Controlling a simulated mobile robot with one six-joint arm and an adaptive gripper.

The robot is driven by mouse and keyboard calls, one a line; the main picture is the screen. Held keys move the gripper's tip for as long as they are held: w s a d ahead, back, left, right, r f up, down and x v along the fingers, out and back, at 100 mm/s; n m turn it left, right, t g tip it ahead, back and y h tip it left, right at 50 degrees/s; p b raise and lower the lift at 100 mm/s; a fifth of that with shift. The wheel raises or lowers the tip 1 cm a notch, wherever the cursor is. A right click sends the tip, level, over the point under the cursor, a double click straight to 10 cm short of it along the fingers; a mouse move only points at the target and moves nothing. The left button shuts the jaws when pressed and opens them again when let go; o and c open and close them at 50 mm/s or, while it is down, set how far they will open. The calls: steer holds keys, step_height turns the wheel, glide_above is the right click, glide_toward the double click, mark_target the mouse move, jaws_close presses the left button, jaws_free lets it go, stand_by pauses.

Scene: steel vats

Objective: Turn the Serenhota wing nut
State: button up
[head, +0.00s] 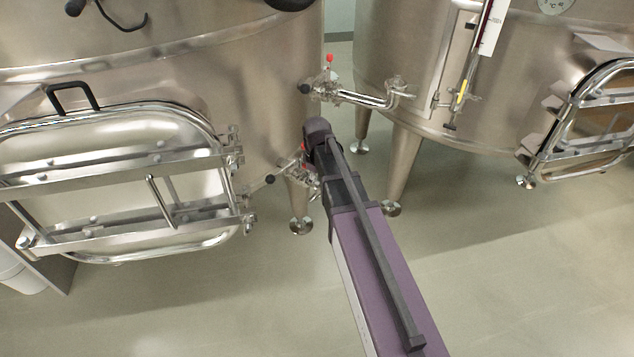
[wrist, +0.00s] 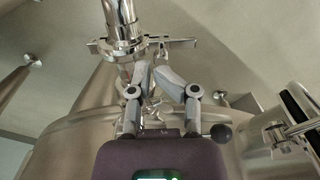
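My gripper (wrist: 154,68) reaches up in the wrist view. Its two grey fingers lean toward each other with a narrow gap between the tips. The tips are just below a steel pipe clamp (wrist: 122,47), whose bar (wrist: 180,42) runs out to the right. A small fitting lies close to the tips, but I cannot tell whether it is a wing nut or whether they touch it. In the head view my arm hides the gripper, near the valve fittings (head: 300,168) low on the left vat (head: 240,110). No Serenhota label is readable.
A second vat (head: 400,60) stands at the right, with a horizontal pipe (head: 360,98) between the two. A hatch door (head: 130,150) with bars sticks out at the left. Vat legs (head: 403,165) stand near my arm. The floor (head: 520,270) at front right is clear.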

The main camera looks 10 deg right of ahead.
step_height(320, 180, up, 14)
steer(key=p, duration=1.3)
steer(key=shift+p, duration=0.4)
stand_by(0.6)
stand_by(0.6)
